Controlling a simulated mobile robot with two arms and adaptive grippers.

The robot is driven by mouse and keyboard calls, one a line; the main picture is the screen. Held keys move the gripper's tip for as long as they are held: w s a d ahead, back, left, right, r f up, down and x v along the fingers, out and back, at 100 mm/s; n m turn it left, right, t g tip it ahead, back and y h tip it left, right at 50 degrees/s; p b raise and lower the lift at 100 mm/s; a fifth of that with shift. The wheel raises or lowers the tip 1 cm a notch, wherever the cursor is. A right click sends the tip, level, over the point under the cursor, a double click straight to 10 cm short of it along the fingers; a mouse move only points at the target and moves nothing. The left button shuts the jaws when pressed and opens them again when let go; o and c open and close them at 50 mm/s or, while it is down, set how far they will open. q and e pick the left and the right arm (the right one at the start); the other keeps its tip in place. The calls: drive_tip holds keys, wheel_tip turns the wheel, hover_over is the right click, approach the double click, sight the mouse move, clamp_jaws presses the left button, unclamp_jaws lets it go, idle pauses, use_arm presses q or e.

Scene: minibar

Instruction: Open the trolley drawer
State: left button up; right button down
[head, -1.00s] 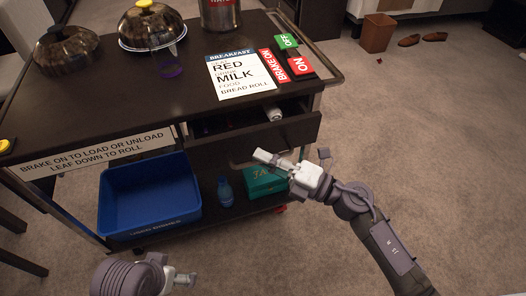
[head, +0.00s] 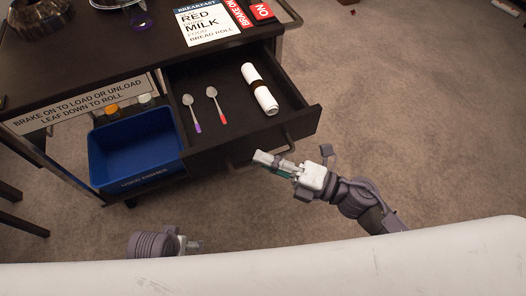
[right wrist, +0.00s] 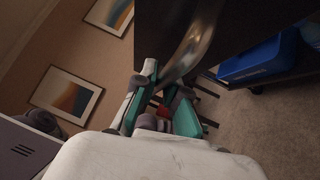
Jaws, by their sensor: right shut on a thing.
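The trolley drawer (head: 232,122) is pulled well out of the dark trolley in the head view. Inside lie two spoons, one with a purple end (head: 191,112) and one with a red end (head: 216,104), and a rolled white napkin (head: 260,90) with a dark band. My right gripper (head: 269,160) is at the drawer front, shut on the curved metal handle (head: 289,143). The handle also shows in the right wrist view (right wrist: 192,48), running down to the fingers. My left gripper (head: 188,245) is low in the head view, away from the trolley; its jaws are too small to read.
A blue bin (head: 136,150) stands on the lower shelf, left of the drawer. A breakfast card (head: 208,24) and red brake signs (head: 262,12) lie on the trolley top. Carpet (head: 400,130) to the right is clear. My white body fills the bottom edge.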

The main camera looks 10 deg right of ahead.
drive_tip(key=shift+s, duration=0.1)
idle(0.3)
drive_tip(key=c, duration=1.2)
unclamp_jaws()
drive_tip(key=shift+d, duration=0.15)
drive_tip(key=v, duration=1.2)
